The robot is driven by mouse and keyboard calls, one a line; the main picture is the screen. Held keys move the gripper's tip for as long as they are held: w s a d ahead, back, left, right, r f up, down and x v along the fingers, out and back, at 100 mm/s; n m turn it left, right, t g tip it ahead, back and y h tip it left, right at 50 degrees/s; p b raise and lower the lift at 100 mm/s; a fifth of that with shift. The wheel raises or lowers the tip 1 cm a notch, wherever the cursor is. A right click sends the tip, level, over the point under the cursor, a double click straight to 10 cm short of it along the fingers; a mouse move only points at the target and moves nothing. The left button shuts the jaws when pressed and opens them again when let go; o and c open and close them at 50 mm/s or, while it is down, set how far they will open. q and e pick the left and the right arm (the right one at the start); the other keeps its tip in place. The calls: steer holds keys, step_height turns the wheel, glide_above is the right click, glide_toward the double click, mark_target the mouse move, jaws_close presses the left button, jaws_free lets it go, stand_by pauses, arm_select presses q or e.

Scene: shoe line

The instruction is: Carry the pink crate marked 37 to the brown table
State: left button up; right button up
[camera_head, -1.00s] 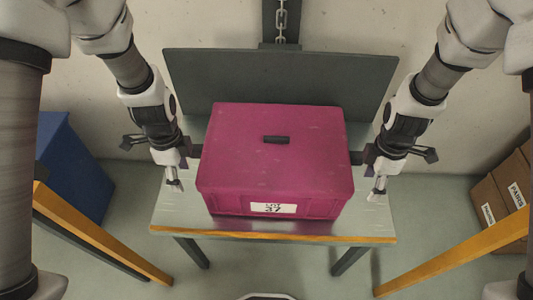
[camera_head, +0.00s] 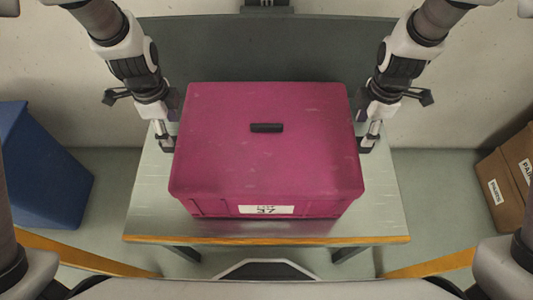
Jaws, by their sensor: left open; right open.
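The pink crate (camera_head: 265,165) marked 37 has a closed lid with a small dark handle (camera_head: 266,128) and a white label (camera_head: 266,210) on its near side. It stands in the middle of a grey-topped table (camera_head: 150,215) with a wooden front edge. My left gripper (camera_head: 168,142) is open at the crate's left side. My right gripper (camera_head: 368,142) is open at the crate's right side. Parts of the fingers are hidden behind the crate's edges, so I cannot tell if they touch it. No brown table can be made out.
A dark panel (camera_head: 300,50) rises behind the table. A blue bin (camera_head: 45,170) stands on the floor at the left. Brown cartons (camera_head: 505,175) stand at the right. Orange-yellow bars (camera_head: 75,250) show low at both sides. Floor is clear between the table and these side objects.

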mark_target(175, 139)
arm_select(q)
steer(key=shift+s+f, duration=0.1)
steer(key=shift+s, duration=0.05)
arm_select(e)
steer(key=shift+s+f, duration=0.1)
steer(key=shift+s, duration=0.05)
arm_select(q)
steer(key=shift+f, duration=0.35)
arm_select(e)
steer(key=shift+f, duration=0.35)
arm_select(q)
step_height(175, 139, down, 7)
steer(key=shift+r, duration=0.1)
arm_select(e)
step_height(175, 139, down, 7)
steer(key=shift+r, duration=0.1)
arm_select(q)
jaws_close()
arm_select(e)
jaws_close()
